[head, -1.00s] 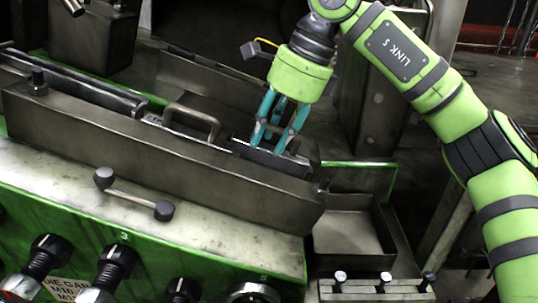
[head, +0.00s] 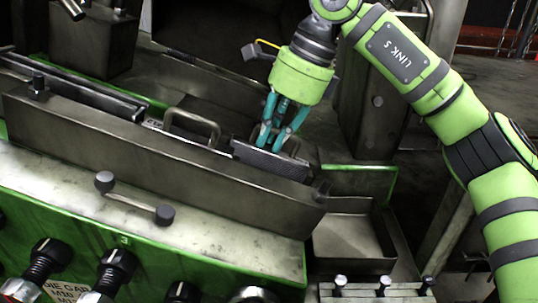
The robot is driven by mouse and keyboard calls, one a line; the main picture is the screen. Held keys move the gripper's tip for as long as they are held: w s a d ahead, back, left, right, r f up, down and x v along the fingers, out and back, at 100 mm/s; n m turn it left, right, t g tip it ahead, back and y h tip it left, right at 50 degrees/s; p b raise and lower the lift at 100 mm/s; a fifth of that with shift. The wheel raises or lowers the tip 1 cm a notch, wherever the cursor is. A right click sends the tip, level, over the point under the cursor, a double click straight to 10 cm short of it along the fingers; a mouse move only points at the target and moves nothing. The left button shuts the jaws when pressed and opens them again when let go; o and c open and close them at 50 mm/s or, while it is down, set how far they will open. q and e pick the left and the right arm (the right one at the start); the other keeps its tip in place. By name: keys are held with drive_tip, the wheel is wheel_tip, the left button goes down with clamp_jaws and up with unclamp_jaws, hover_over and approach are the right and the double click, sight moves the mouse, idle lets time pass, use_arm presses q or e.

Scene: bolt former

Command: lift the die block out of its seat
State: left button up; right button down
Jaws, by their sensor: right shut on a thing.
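The die block (head: 268,160) is a dark grey slab in the slot behind the long steel front wall (head: 165,153) of the machine. Its upper part shows above the wall; its lower part is hidden behind it. My left gripper is not in view.
A metal handle loop (head: 193,125) stands in the slot left of the block. An open empty tray (head: 348,238) is at the lower right, with a rack of several bolts (head: 383,288) in front. A bar handle (head: 135,198) and knobs are on the front panel.

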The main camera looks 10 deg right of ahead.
drive_tip(key=shift+p+v, duration=2.3)
drive_tip(key=shift+v, duration=0.9)
drive_tip(key=shift+r, duration=0.15)
drive_tip(key=s+a+r+h+p, duration=0.1)
drive_tip(key=s+r+h+p, duration=0.1)
drive_tip(key=s+p, duration=0.1)
drive_tip(key=s+a+r+g+h+p, duration=0.1)
drive_tip(key=s+r+h+p, duration=0.1)
drive_tip(key=s, duration=0.4)
drive_tip(key=shift+s+a+r+p, duration=0.25)
drive_tip(key=shift+a+r+p, duration=0.15)
drive_tip(key=shift+p, duration=0.45)
drive_tip(key=shift+f, duration=0.15)
